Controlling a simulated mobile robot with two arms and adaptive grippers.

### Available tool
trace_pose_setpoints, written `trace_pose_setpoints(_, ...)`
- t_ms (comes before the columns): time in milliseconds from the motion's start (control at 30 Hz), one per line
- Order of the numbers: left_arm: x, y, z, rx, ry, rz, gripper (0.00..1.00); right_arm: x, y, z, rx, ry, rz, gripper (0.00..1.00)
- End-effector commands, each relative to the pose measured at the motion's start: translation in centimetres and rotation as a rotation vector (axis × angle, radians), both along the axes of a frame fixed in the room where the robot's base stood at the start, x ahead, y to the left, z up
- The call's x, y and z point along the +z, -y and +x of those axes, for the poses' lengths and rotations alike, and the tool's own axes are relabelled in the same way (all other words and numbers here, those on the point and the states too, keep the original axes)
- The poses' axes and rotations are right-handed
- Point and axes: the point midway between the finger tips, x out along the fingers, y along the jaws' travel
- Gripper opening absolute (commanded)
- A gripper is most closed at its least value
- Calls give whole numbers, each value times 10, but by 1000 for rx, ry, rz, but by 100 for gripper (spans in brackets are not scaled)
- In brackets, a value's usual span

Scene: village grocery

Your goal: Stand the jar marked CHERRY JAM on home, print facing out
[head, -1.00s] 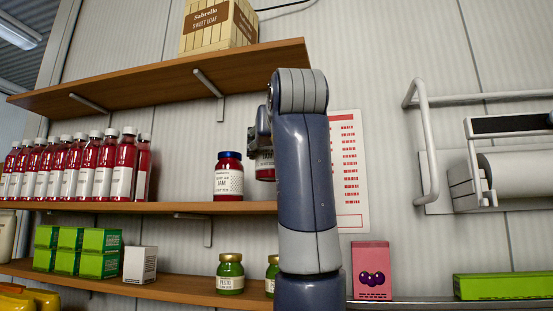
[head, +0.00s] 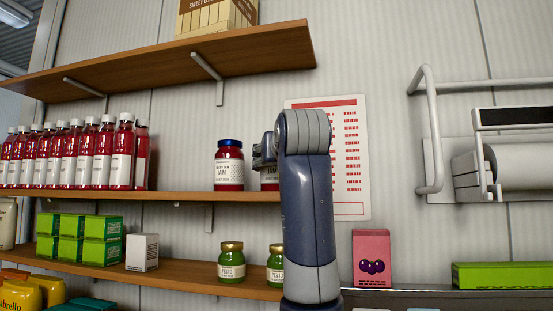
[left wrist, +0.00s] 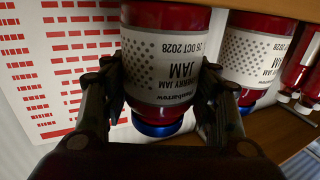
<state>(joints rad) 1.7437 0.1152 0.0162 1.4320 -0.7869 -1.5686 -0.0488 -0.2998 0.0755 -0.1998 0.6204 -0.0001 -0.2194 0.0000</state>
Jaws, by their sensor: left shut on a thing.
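My left gripper (left wrist: 160,112) is shut around a red jar with a blue lid, the held jar (left wrist: 165,60), printed CHERRY JAM and 26 OCT 2028. The wrist picture shows it upside down, its label facing the camera. In the head view the held jar (head: 269,181) is mostly hidden behind my left arm; its base looks level with the middle shelf (head: 180,195), but contact is not clear. A similar jam jar (head: 229,166) stands just left of it, print outward. It also shows in the left wrist view (left wrist: 252,52). My right gripper is not in view.
Red bottles (head: 100,155) line the left of the middle shelf. Pesto jars (head: 231,262), green boxes (head: 100,240) and a white box (head: 142,252) stand on the shelf below. The upper shelf (head: 170,72) overhangs. A red-printed wall sheet (head: 350,160) hangs at the right.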

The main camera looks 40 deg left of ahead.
Motion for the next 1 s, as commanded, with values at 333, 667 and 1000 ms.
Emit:
trace_pose_setpoints(333, -3, 0, 0, 0, 0, 0, 75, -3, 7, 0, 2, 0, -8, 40)
trace_pose_setpoints(667, 0, 0, 0, 0, 1, 1, 75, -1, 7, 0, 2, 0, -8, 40)
trace_pose_setpoints(1000, -5, 42, -33, -3, 5, 3, 75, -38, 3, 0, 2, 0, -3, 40)
